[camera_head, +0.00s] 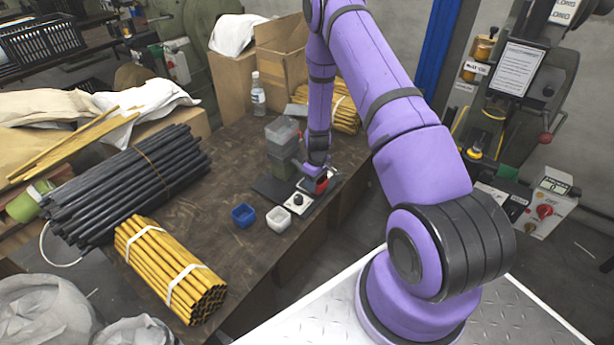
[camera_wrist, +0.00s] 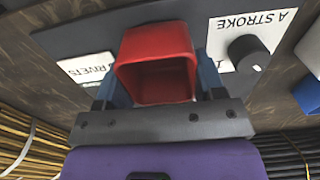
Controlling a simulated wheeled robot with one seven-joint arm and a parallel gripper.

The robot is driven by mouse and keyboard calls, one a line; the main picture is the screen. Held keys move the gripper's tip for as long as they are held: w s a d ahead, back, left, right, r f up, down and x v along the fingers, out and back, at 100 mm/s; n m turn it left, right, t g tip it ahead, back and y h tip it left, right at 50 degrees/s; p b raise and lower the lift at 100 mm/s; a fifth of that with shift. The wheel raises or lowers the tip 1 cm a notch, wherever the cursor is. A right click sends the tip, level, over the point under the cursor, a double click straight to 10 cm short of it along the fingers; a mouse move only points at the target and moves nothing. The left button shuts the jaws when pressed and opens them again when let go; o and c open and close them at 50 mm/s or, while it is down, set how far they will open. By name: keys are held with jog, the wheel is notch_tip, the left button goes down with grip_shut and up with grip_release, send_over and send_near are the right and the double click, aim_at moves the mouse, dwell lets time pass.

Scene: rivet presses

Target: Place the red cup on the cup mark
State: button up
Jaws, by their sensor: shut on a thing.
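The red cup (camera_wrist: 157,62) is between the two fingers of my gripper (camera_wrist: 158,88), seen close in the wrist view. Its open mouth faces the camera and it is empty. In the head view the red cup (camera_head: 321,184) shows at the end of my arm, and my gripper (camera_head: 314,174) is shut on it. The cup is at or just above a dark panel (camera_head: 270,187) on the table; I cannot tell whether it touches. White labels and a black knob (camera_wrist: 248,53) are on the panel. No cup mark can be made out; the cup and gripper hide part of the panel.
A blue cup (camera_head: 243,215) and a white cup (camera_head: 278,220) stand on the table in front of the panel. Stacked grey containers (camera_head: 281,140) stand behind it. Bundles of yellow rods (camera_head: 165,265) and black rods (camera_head: 130,185) lie to the left. A bottle (camera_head: 257,95) stands at the back.

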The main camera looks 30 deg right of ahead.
jog(key=w, duration=0.1)
jog(key=w+a, duration=0.1)
jog(key=w, duration=0.2)
jog(key=shift+a, duration=0.3)
jog(key=shift+s+f, duration=0.1)
jog(key=o, duration=1)
jog(key=shift+f, duration=0.1)
jog(key=shift+c, duration=0.2)
